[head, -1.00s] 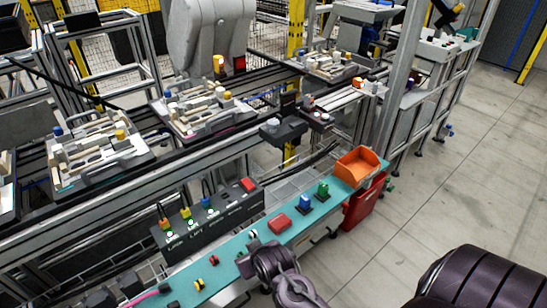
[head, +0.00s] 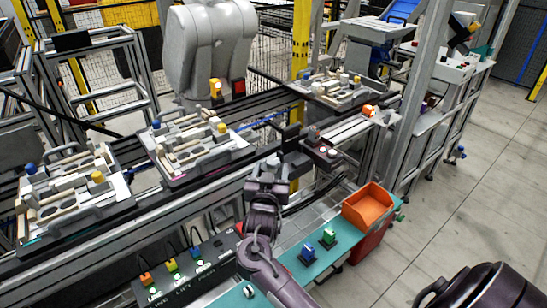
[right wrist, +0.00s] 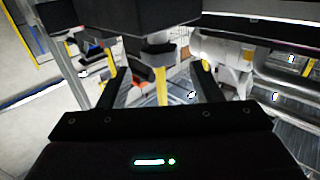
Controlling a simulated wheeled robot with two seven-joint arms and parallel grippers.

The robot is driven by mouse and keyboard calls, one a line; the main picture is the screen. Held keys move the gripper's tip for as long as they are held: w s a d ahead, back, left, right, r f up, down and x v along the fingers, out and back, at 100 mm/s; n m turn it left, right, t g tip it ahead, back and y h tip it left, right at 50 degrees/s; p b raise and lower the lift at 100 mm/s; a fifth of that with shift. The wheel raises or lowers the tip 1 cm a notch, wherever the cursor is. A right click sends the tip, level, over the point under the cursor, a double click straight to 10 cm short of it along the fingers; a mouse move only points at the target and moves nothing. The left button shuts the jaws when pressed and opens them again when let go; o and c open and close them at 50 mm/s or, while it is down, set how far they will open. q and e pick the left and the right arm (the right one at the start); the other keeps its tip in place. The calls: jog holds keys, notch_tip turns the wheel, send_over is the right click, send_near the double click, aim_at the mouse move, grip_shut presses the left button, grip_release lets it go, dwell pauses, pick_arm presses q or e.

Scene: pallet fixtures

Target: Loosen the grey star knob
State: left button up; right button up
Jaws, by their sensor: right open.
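A small grey knob-like piece (right wrist: 157,54) hangs under a dark block (right wrist: 140,16) in the right wrist view; its star shape is hard to make out. My right gripper (right wrist: 158,80) is open, with one finger on each side of the view below this piece. Nothing is held between the fingers. In the head view my right gripper (head: 268,166) reaches up to the conveyor's front edge, close to a dark block (head: 292,136). The gripper and arm hide the knob there. My left gripper is out of view.
Pallets with fixture parts (head: 78,216) stand along the conveyor. Below it are a teal shelf (head: 285,272) with blue and green pieces, an orange bin (head: 369,206) and a black control box (head: 178,292). A grey machine (head: 212,50) stands behind the conveyor. Open floor lies at right.

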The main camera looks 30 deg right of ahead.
aim_at(273, 160)
jog(key=x, duration=0.4)
jog(key=shift+w+f, duration=0.1)
jog(key=shift+f, duration=0.05)
jog(key=shift+w+d, duration=0.2)
jog(key=shift+d, duration=0.05)
jog(key=shift+c, duration=0.5)
jog(key=c, duration=0.9)
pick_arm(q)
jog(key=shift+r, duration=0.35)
